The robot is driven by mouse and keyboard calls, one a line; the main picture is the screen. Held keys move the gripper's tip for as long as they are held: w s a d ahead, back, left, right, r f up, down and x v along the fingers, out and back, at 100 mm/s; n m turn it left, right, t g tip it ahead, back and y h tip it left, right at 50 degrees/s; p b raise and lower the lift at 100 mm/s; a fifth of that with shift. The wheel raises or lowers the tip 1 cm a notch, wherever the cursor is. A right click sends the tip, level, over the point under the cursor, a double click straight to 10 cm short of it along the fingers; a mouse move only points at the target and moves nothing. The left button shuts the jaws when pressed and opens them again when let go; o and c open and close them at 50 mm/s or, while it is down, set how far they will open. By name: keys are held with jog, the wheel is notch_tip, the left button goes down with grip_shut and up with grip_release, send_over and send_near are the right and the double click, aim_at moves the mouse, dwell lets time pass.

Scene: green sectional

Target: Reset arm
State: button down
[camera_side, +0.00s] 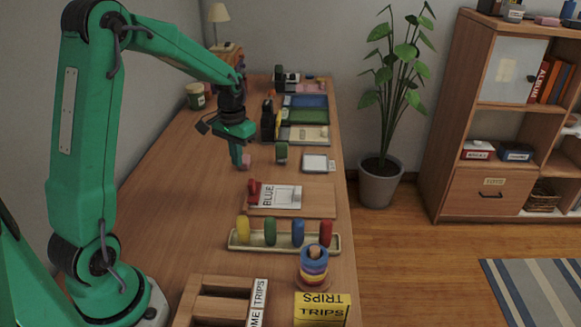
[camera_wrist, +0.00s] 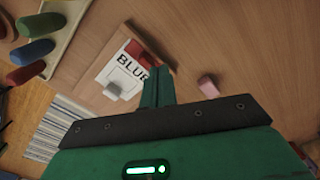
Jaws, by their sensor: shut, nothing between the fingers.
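My gripper (camera_side: 241,160) points down over the long wooden table, green and shut with nothing in it. In the wrist view its closed fingers (camera_wrist: 157,85) show in the middle. A small pink block (camera_side: 245,162) lies by the fingertips in the side view; in the wrist view the pink block (camera_wrist: 208,87) is to the right of the fingers, apart from them. A wooden board with a white card marked BLUE (camera_side: 281,197) lies nearer the side camera; the card (camera_wrist: 120,72) also shows left of the fingers, with a red piece (camera_wrist: 138,52) on its edge.
A rack (camera_side: 284,246) with yellow, green, blue and red pegs, a ring stack (camera_side: 313,268), a yellow TRIPS box (camera_side: 322,311) and a wooden tray (camera_side: 215,306) stand at the near end. Several items line the far right edge. The table's left middle is clear.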

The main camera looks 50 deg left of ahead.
jog(key=s+d+r+m+t, duration=0.1)
jog(key=s+d+r+t, duration=0.1)
jog(key=s+d+r, duration=0.6)
jog(key=s+d+r+m+t, duration=0.2)
jog(key=s+d+r, duration=0.3)
jog(key=s+d, duration=0.3)
jog(key=shift+s+d+t, duration=0.4)
jog(key=shift+s+t, duration=0.3)
jog(key=shift+t, duration=0.1)
